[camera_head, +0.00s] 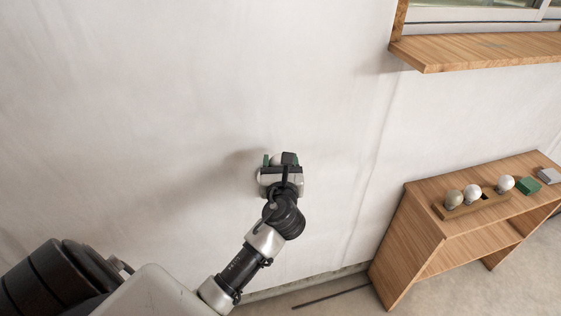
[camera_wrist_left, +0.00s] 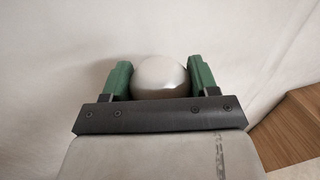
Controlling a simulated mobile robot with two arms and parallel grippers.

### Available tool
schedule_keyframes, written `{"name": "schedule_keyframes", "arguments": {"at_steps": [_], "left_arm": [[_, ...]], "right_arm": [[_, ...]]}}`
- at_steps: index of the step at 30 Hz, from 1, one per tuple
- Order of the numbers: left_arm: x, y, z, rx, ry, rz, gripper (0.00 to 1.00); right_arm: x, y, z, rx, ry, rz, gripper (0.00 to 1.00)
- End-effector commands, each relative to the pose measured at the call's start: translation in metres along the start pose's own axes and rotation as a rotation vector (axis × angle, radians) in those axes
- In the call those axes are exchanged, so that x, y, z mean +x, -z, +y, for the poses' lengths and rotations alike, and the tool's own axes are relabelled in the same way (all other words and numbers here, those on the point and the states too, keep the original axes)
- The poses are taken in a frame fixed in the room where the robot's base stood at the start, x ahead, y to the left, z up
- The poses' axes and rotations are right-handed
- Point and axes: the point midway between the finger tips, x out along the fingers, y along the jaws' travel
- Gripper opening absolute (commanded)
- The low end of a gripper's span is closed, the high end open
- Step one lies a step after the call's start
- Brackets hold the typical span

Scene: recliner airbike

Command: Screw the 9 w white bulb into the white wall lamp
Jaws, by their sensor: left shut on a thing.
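My left gripper (camera_head: 280,160) reaches up to the pale wall in the head view. Its two green fingers are shut on a white rounded bulb (camera_wrist_left: 160,77), which shows between them in the left wrist view (camera_wrist_left: 160,85). Only a small pale part of the bulb (camera_head: 277,160) shows in the head view. The wall lamp cannot be made out; the gripper and bulb cover the wall there. I cannot tell whether the bulb touches a socket. The wattage marking is not readable. My right gripper is not in view.
A wooden table (camera_head: 408,237) stands at the right, with a wooden holder (camera_head: 478,204) carrying three bulbs and a dark empty spot. A wooden sill (camera_head: 480,50) juts out at upper right.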

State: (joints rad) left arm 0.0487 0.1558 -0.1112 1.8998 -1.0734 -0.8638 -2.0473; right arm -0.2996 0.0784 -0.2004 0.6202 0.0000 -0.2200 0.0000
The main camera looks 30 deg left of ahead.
Motion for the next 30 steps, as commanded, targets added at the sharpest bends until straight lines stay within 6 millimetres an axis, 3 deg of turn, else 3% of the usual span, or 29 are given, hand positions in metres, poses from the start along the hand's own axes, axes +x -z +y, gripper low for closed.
{"name": "schedule_keyframes", "arguments": {"at_steps": [30], "left_arm": [[0.0, 0.02, 0.0, 0.001, 0.0, -0.001, 0.36]], "right_arm": [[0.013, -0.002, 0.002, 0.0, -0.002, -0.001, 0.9]]}}
